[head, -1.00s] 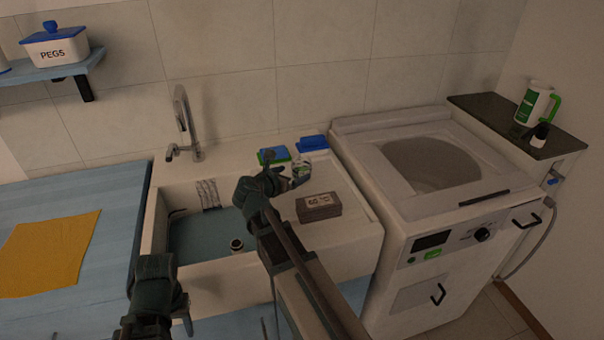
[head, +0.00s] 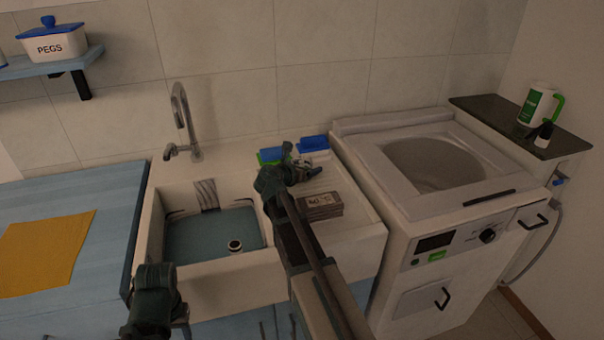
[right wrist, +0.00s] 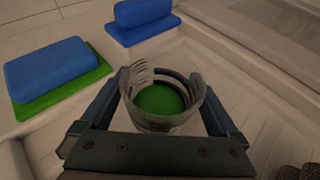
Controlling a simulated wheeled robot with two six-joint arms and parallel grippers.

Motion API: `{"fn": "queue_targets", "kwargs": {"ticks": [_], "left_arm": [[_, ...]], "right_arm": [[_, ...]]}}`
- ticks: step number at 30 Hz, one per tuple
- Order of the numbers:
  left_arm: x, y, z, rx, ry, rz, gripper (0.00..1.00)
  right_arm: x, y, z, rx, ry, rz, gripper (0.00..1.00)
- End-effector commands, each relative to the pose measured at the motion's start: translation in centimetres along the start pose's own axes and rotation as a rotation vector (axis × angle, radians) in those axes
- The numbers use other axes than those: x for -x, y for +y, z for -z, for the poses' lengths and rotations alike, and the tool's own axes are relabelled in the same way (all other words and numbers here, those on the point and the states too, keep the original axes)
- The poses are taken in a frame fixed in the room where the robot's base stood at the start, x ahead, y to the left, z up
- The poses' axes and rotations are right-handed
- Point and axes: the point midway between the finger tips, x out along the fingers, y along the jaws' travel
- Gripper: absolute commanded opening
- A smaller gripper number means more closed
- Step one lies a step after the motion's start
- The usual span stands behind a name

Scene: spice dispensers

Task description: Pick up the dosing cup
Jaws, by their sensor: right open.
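The dosing cup (right wrist: 165,100) is a clear round cup with ridges on its wall and green at its bottom. It stands on the ribbed drainboard beside the sink. My right gripper (right wrist: 168,92) is open, with one finger on each side of the cup; I cannot tell whether either finger touches it. In the head view my right gripper (head: 304,172) is over the drainboard and largely hides the cup. My left gripper (head: 160,318) is low at the left, in front of the sink; its fingers are not clear.
A brown block marked 60 °C (head: 322,207) sits at the drainboard's front. The sink (head: 195,275) is left, the washing machine (head: 425,225) right. A green-and-white jug (head: 536,106) stands far right.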

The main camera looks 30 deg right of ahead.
Motion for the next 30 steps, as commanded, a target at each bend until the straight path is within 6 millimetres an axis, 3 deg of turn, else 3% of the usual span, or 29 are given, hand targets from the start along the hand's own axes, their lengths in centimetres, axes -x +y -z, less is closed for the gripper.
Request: {"fn": "queue_targets", "kwargs": {"ticks": [2, 8, 21, 30], "left_arm": [[-0.41, 0.04, 0.02, 0.0, 0.0, 0.0, 0.5], [-0.28, 0.03, 0.02, 0.0, 0.0, 0.0, 0.5], [-0.28, 0.03, 0.02, 0.0, 0.0, 0.0, 0.5], [-0.24, 0.02, 0.01, 0.0, 0.0, 0.0, 0.5]], "right_arm": [[-0.84, 0.01, 0.11, -0.001, 0.0, 0.001, 0.96], [-0.74, -0.05, 0.01, 0.0, 0.0, 0.0, 0.96], [-0.72, -0.04, 0.02, 0.0, 0.0, 0.0, 0.17], [-0.7, -0.03, -0.02, 0.0, 0.0, 0.0, 0.15]]}}
